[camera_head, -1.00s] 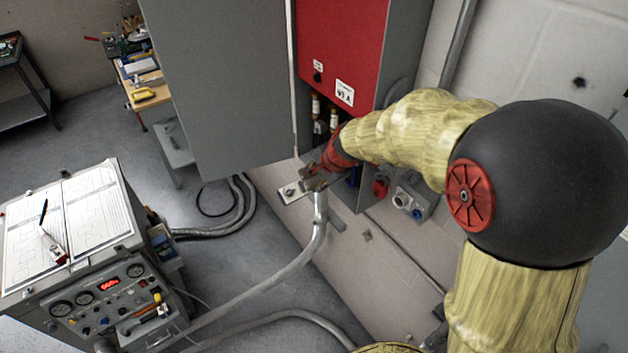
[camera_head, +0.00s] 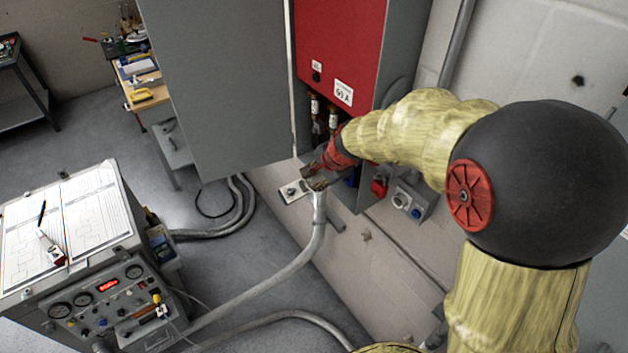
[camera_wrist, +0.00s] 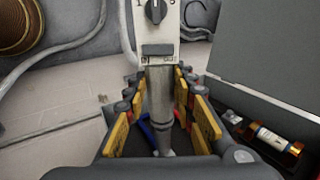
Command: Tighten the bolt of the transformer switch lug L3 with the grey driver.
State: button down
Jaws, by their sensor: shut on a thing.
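My gripper (camera_head: 314,180) is at the lower opening of the red-fronted switch cabinet (camera_head: 340,45), shut on the grey driver. In the wrist view the driver has a pale head (camera_wrist: 158,40) with a black dial and a grey barrel (camera_wrist: 160,100) between the yellow finger pads (camera_wrist: 160,115). The pale head (camera_head: 296,190) also shows left of my gripper in the head view. The barrel points away into the cabinet, beside blue (camera_wrist: 148,130) and red cables. The lug L3, its bolt and the driver's tip are hidden or too small to tell.
Fuses (camera_head: 315,104) show above my gripper; one (camera_wrist: 272,139) shows at the right of the wrist view. The large grey door (camera_head: 225,80) stands open on the left. A conduit (camera_head: 300,260) runs below. A control console (camera_head: 100,295) stands at lower left.

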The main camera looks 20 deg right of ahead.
jog(key=shift+w+d+r+b, duration=0.1)
jog(key=shift+w+d+b, duration=0.1)
jog(key=shift+d, duration=0.25)
jog(key=shift+w+d+b, duration=0.15)
jog(key=shift+d+b, duration=0.05)
jog(key=shift+d, duration=0.2)
dwell(1.7)
jog(key=shift+w+d+r, duration=0.1)
jog(key=shift+d+r, duration=0.05)
dwell(1.2)
jog(key=shift+a, duration=0.2)
jog(key=shift+s+a+p, duration=0.25)
jog(key=shift+a, duration=0.35)
jog(key=shift+s+a+p, duration=0.25)
jog(key=shift+a+p, duration=0.05)
jog(key=shift+a, duration=0.35)
jog(key=shift+s+a+p, duration=0.25)
jog(key=shift+a, duration=0.35)
